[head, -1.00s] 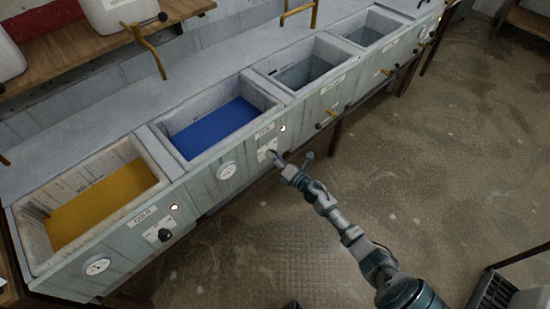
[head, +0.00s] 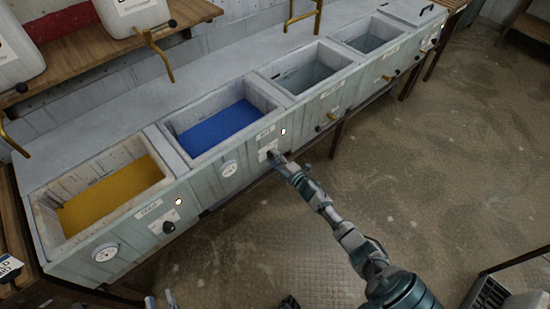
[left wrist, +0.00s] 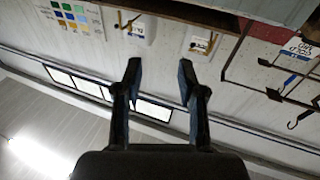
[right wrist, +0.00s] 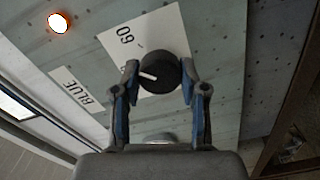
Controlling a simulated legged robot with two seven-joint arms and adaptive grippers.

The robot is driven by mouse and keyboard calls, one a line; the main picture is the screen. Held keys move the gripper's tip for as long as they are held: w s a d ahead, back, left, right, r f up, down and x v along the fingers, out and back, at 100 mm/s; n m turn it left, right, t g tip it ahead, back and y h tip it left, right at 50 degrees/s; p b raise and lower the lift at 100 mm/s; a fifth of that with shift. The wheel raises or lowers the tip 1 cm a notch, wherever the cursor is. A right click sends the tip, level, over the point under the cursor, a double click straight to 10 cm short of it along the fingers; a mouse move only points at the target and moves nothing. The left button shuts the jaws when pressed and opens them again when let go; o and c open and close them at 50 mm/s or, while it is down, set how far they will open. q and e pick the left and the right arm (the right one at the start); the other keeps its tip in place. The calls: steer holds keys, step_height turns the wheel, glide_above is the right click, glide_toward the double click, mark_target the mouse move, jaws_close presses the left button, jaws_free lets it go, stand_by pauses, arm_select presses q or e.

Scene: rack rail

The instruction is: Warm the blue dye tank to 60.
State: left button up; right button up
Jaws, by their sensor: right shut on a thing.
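The blue dye tank (head: 248,88) is the second basin from the left, with blue liquid (head: 222,126) in it. On its front, a black knob (right wrist: 165,76) with a white pointer mark sits on a white plate (right wrist: 150,35) marked 60, beside a BLUE label (right wrist: 76,90). My right gripper (right wrist: 160,95) is shut on the knob; in the head view my right gripper (head: 276,157) hides most of it. A round gauge (head: 228,168) is left of the knob, too small to read. My left gripper (left wrist: 159,75) is open and empty, low at the head view's bottom edge (head: 160,300).
A gold tank (head: 165,165) with its own knob (head: 168,228) and gauge (head: 105,252) stands left. Grey basins (head: 318,92) continue right. A lit lamp (right wrist: 57,22) is above the blue plate. A shelf (head: 105,50) holds white jugs (head: 130,12).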

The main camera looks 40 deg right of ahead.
arm_select(q)
steer(key=shift+a+f+g+p, duration=0.15)
steer(key=shift+f+g+p, duration=0.2)
steer(key=shift+f+g, duration=0.55)
arm_select(e)
steer(key=m, duration=0.2)
steer(key=shift+d+m, duration=0.3)
steer(key=shift+d, duration=0.05)
arm_select(q)
steer(key=shift+f, duration=0.2)
arm_select(e)
steer(key=shift+f, duration=0.1)
steer(key=o, duration=1.1)
steer(key=shift+s+f, duration=0.1)
arm_select(q)
steer(key=shift+d, duration=0.25)
arm_select(e)
steer(key=shift+o, duration=0.2)
arm_select(q)
steer(key=shift+r, duration=0.1)
